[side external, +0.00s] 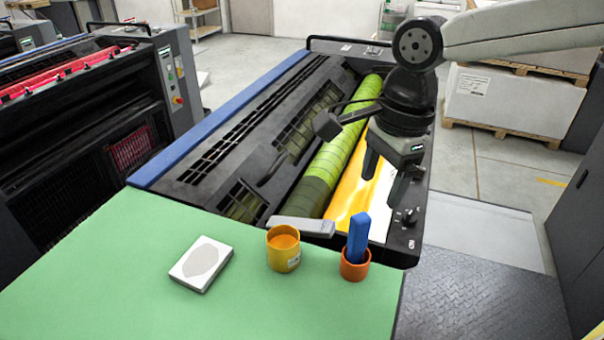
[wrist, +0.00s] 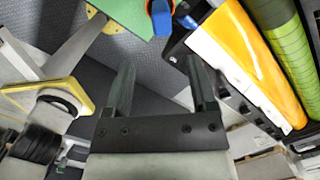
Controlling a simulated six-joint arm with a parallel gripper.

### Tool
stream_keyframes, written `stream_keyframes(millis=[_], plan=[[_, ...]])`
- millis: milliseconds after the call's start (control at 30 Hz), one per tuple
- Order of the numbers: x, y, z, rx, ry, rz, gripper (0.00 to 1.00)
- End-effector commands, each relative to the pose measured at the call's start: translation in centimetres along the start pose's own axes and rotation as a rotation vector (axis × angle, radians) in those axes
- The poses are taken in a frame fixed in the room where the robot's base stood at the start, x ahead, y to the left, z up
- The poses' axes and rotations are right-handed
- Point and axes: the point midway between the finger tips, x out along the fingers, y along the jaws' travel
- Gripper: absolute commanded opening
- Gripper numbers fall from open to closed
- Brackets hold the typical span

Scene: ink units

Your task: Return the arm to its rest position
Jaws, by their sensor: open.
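My gripper (side external: 384,185) hangs open and empty above the right part of the printing machine, behind the orange cup. Its two fingers also show apart in the wrist view (wrist: 160,80), with nothing between them. On the green table top (side external: 130,270) stand a yellow cup (side external: 284,252) and an orange cup (side external: 354,267) with a blue block (side external: 358,236) upright in it. A white box with a grey oval (side external: 202,262) lies to the left of the cups. The blue block shows at the top of the wrist view (wrist: 160,18).
The printing machine (side external: 270,110) has a green roller (side external: 340,150) and a yellow ink area (side external: 353,190) close to my gripper. A knob (side external: 408,216) sits on its right side. Wrapped pallets (side external: 512,100) stand behind. Patterned floor plate (side external: 480,295) lies clear at the right.

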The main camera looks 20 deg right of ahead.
Motion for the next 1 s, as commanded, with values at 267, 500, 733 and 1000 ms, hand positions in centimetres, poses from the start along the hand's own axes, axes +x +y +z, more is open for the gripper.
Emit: stream_keyframes(millis=[267,500,733,1000], plan=[[0.0,0.0,0.0,0.000,0.000,0.000,0.73],[0.2,-0.1,-0.3,-0.017,0.001,-0.003,0.73],[1.7,-0.4,-2.5,-0.137,0.007,-0.021,0.73],[4.6,-0.5,-7.2,-0.403,0.033,-0.056,0.73]])
